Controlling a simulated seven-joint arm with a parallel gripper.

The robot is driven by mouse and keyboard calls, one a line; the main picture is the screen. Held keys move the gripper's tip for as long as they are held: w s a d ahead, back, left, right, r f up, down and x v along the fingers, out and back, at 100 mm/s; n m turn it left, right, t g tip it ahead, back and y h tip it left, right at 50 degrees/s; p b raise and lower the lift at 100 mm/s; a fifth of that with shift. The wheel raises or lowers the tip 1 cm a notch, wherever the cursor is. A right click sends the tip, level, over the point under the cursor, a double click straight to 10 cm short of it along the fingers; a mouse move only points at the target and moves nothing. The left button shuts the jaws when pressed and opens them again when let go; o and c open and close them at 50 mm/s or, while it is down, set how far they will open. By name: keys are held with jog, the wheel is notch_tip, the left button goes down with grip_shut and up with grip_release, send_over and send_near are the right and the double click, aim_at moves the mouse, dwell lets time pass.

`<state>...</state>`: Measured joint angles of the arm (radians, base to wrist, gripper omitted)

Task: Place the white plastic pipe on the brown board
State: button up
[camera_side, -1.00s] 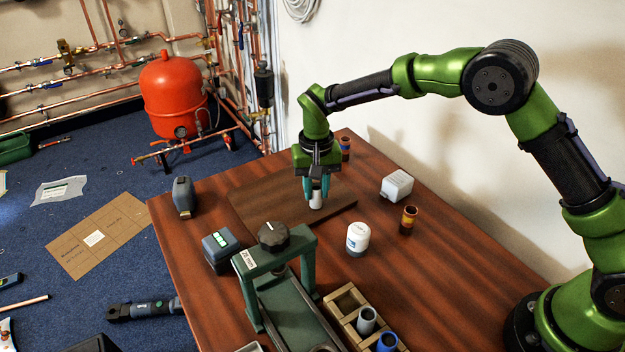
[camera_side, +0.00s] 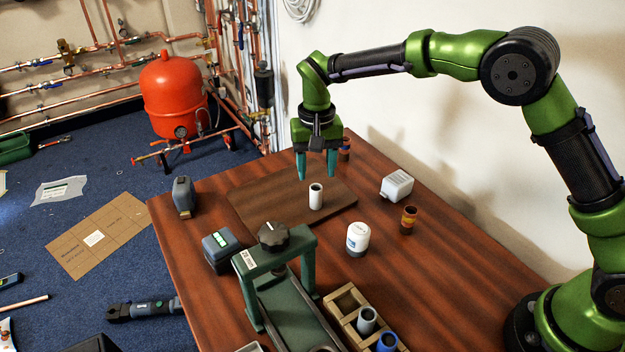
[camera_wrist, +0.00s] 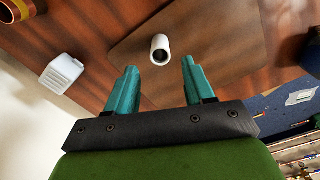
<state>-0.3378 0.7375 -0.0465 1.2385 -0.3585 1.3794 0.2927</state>
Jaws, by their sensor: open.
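The white plastic pipe (camera_side: 316,197) stands upright on the brown board (camera_side: 262,204), toward its right part. My gripper (camera_side: 316,176) is open and empty, above the pipe and apart from it. In the wrist view the pipe (camera_wrist: 160,50) is seen from above, beyond and between the two teal fingers of my gripper (camera_wrist: 158,72). The brown board (camera_wrist: 225,40) lies under it in that view.
A green clamp frame (camera_side: 275,270) and a wooden rack (camera_side: 350,305) stand in front. A dark grey box (camera_side: 221,250) is at left.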

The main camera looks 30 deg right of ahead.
aim_at(317, 190)
jog(key=s+d+r+t+y, duration=0.1)
jog(key=s+d+r, duration=0.1)
jog(key=r, duration=0.4)
jog(key=s+d+r, duration=0.2)
jog(key=r, duration=0.4)
jog(key=s+d+r+t, duration=0.3)
jog(key=s+d+r, duration=0.2)
jog(key=s, duration=0.4)
jog(key=s+d+f+t, duration=0.1)
jog(key=s+d, duration=0.1)
jog(key=s, duration=0.4)
jog(key=s+d+f+t+y, duration=0.1)
jog(key=s+t, duration=0.1)
jog(key=s, duration=0.5)
jog(key=shift+s+d+f+n, duration=0.2)
jog(key=shift+d+f+n, duration=0.1)
jog(key=shift+d, duration=0.05)
